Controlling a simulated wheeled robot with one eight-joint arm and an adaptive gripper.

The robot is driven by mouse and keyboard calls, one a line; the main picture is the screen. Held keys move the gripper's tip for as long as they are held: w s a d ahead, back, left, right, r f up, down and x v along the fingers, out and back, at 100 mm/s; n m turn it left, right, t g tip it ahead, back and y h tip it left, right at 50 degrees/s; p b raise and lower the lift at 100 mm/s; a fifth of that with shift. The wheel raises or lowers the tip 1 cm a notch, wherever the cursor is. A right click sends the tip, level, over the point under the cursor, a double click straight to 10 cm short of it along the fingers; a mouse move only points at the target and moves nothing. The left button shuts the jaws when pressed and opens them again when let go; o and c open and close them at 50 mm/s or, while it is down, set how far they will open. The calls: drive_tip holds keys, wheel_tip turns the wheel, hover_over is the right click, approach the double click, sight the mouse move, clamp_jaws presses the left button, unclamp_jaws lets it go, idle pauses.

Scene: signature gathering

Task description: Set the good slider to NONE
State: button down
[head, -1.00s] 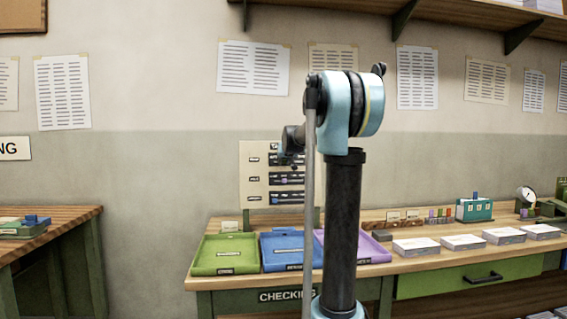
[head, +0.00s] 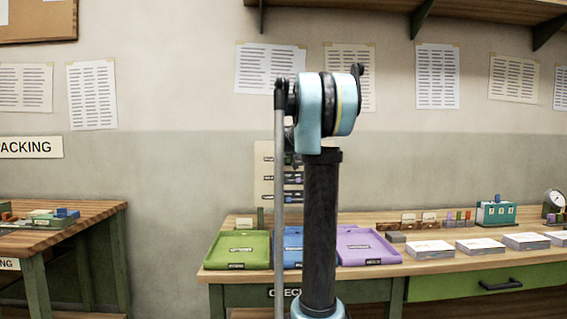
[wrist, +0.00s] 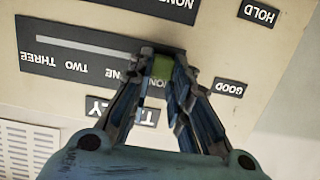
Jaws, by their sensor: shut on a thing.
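The wrist view shows the tally board (wrist: 100,14) upside down. The good slider's dark track (wrist: 80,45) carries the labels THREE, TWO, ONE and a partly hidden NONE, with the GOOD label (wrist: 229,87) at its right. The green slider knob (wrist: 162,67) stands at the NONE end of the track. My gripper (wrist: 167,88) is shut on the knob, one finger on each side. The fingers cover part of the NONE label and the TALLY title (wrist: 121,109). In the head view the board (head: 264,185) is partly hidden by my arm, and the gripper cannot be made out.
Below the board, green (head: 240,249), blue (head: 292,239) and purple (head: 366,246) trays stand on the checking table (head: 410,269). White paper stacks (head: 480,246) and a teal device (head: 496,213) are to the right. The packing table (head: 85,212) is at left.

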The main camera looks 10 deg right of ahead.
drive_tip(key=shift+a, duration=0.25)
drive_tip(key=c, duration=1.5)
unclamp_jaws()
drive_tip(key=shift+w+a, duration=0.1)
drive_tip(key=shift+a, duration=0.05)
drive_tip(key=shift+s, duration=0.2)
drive_tip(key=v, duration=1.1)
drive_tip(key=shift+s+r, duration=0.1)
drive_tip(key=shift+s, duration=0.15)
